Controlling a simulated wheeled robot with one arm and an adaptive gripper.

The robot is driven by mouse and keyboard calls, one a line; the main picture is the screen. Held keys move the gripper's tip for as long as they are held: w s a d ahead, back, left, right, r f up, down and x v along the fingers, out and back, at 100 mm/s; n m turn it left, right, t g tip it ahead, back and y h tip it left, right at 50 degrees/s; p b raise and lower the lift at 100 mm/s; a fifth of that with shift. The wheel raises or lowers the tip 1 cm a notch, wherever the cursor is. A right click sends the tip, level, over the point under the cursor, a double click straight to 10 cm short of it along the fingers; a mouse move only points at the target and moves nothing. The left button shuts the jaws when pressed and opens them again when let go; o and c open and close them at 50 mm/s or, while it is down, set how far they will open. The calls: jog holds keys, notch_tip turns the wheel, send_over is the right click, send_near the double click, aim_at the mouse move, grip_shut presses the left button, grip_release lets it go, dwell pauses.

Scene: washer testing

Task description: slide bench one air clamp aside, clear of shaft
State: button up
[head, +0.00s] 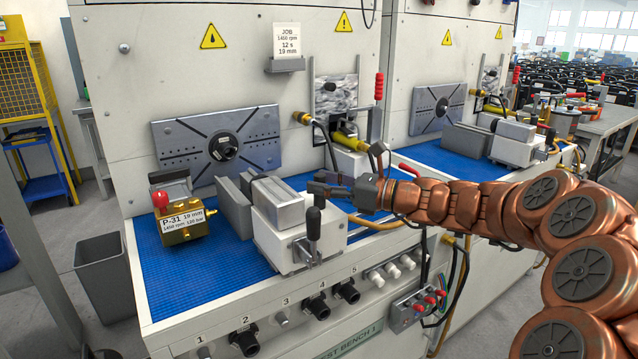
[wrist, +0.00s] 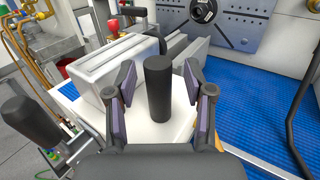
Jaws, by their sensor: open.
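The bench one air clamp, a white body (head: 297,240) with a grey top block, stands on the blue mat; it also shows in the wrist view (wrist: 120,68). Separate grey jaw plates (head: 234,207) stand to its left. A black lever handle (head: 313,224) rises at its front. My gripper (head: 318,188) is at the clamp's right side. In the wrist view its open fingers (wrist: 160,88) stand on either side of an upright black knob (wrist: 158,92); contact cannot be told. The dark shaft hub (head: 223,147) sits on the grey slotted plate behind.
A brass pump (head: 181,222) with a red cap and P-31 label stands on the mat (head: 190,275) at left. A yellow hose fitting (head: 345,140) and red-handled lever (head: 378,86) stand behind my gripper. Bench two is at right. Bare mat lies around the pump.

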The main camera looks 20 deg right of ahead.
jog(key=shift+w+a, duration=0.25)
jog(key=shift+a, duration=0.15)
grip_shut()
dwell(0.5)
